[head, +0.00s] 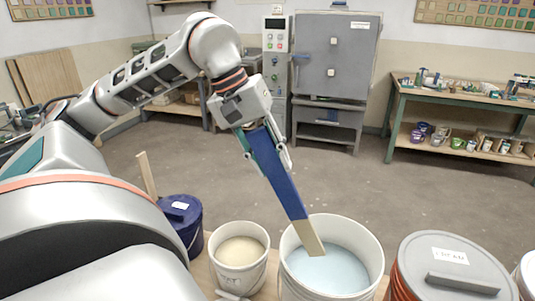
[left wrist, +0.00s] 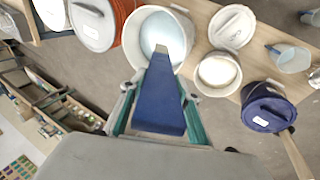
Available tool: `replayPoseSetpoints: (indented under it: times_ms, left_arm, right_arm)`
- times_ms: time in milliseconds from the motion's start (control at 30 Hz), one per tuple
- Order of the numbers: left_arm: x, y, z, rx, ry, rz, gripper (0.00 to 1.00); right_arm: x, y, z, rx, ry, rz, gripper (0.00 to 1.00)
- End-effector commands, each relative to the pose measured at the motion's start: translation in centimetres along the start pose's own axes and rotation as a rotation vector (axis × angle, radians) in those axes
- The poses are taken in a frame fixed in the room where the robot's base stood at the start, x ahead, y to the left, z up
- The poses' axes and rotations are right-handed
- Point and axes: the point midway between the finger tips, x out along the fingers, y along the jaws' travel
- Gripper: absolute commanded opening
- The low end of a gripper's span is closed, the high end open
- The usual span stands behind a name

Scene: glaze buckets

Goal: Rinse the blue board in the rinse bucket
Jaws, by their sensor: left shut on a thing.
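The blue board (head: 277,178) is a long flat slat with a bare, pale tan lower end. My left gripper (head: 268,158) is shut on its upper part and holds it tilted, lower end down and to the right. The rinse bucket (head: 374,262) is white and open, with pale blue liquid. The board's tan end hangs over the bucket's mouth; I cannot tell whether it touches the liquid. In the left wrist view the board (left wrist: 158,100) points from my gripper toward the bucket (left wrist: 184,24). My right gripper is not in view.
A white bucket of cream glaze (head: 240,252) stands left of the rinse bucket. Further left is a dark blue lidded bucket (head: 185,227) with a wooden stick beside it. A grey-lidded orange bucket (head: 452,262) stands right. A kiln (head: 335,60) and workbench (head: 460,95) are far behind, across open floor.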

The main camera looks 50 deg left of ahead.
Motion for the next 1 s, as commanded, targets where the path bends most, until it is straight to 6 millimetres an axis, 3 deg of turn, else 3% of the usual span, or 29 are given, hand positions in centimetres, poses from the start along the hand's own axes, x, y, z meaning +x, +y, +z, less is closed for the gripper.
replayPoseSetpoints:
  times_ms: [1000]
  left_arm:
    - [9.4,-0.2,-0.1,0.0,-0.002,-0.001,0.0]
  right_arm:
    - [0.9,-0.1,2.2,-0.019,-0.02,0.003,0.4]
